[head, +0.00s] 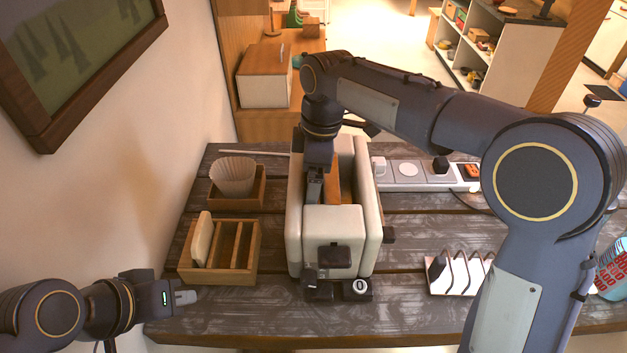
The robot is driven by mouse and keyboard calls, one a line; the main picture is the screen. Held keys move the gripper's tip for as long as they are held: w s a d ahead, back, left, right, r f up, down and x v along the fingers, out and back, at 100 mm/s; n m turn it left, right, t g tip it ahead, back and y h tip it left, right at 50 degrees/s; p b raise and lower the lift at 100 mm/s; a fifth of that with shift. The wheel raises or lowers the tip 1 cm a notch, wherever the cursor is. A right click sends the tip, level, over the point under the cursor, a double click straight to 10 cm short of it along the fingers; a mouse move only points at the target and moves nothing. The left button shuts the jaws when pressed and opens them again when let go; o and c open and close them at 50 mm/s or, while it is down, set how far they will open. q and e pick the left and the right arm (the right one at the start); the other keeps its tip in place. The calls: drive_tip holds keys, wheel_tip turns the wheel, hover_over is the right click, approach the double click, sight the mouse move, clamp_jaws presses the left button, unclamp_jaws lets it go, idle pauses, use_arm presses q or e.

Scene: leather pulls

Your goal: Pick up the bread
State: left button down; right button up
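A pale slice of bread (202,239) stands upright in the left slot of a wooden rack (222,278) on the table. My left gripper (186,292) is low at the left, just in front of the rack's near left corner and apart from the bread. Its fingers look empty, but their gap is unclear. A cream toaster (333,225) stands right of the rack. My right gripper (315,186) points down at the toaster's top; its fingertips are partly hidden. A brown-orange surface shows beside it in the toaster, and I cannot tell whether it is bread.
A ribbed paper cup (233,176) sits in a wooden tray (250,202) behind the rack. A power strip (416,176) lies behind and right of the toaster. A metal rack (459,274) and a can (611,270) are at the right. A wall bounds the left.

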drive_tip(key=shift+c, duration=0.5)
drive_tip(key=c, duration=0.6)
drive_tip(key=shift+r, duration=0.1)
wheel_tip(320, 180, up, 10)
drive_tip(key=shift+f, duration=0.1)
drive_tip(key=shift+b, duration=0.3)
